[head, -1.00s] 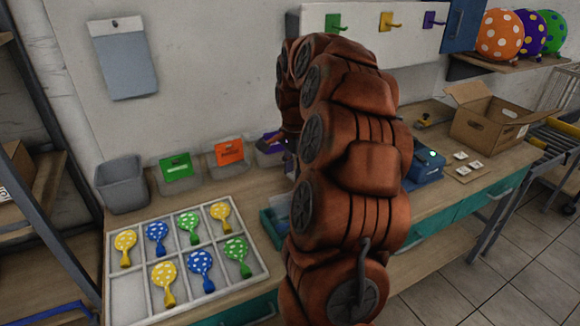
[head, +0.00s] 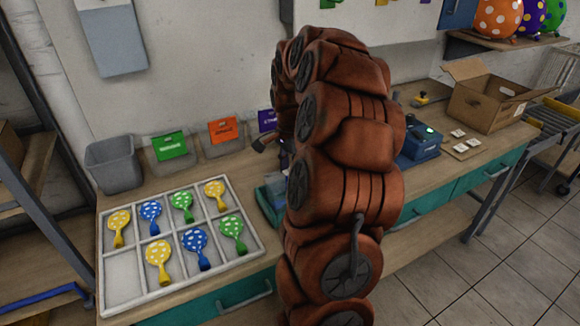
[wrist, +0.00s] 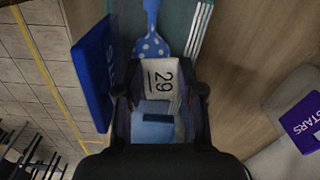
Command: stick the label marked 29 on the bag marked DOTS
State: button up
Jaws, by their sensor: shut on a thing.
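The white label marked 29 (wrist: 161,77) is between the fingers of my gripper (wrist: 160,90) in the wrist view, its number turned sideways. My gripper is shut on it. A blue panel (wrist: 90,75) just left of the gripper carries partly hidden white letters that fit DOTS; it appears to be the bag's header. A blue balloon with white dots (wrist: 151,40) lies just beyond the label; I cannot tell whether it is inside the bag. A pale blue surface (wrist: 152,130) shows between the fingers. In the head view my arm hides the label and most of this area.
A white divided tray (head: 111,293) of dotted balloons stands at the left of the bench, next to a grey bin (head: 113,165). Bins with green, orange and purple cards (head: 267,121) line the wall. A blue device (head: 421,143), small labels (head: 459,146) and a cardboard box (head: 482,106) are right.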

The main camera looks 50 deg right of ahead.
jog(key=shift+f, duration=0.15)
jog(key=o, duration=0.7)
jog(key=shift+o, duration=0.2)
jog(key=shift+r, duration=4.05)
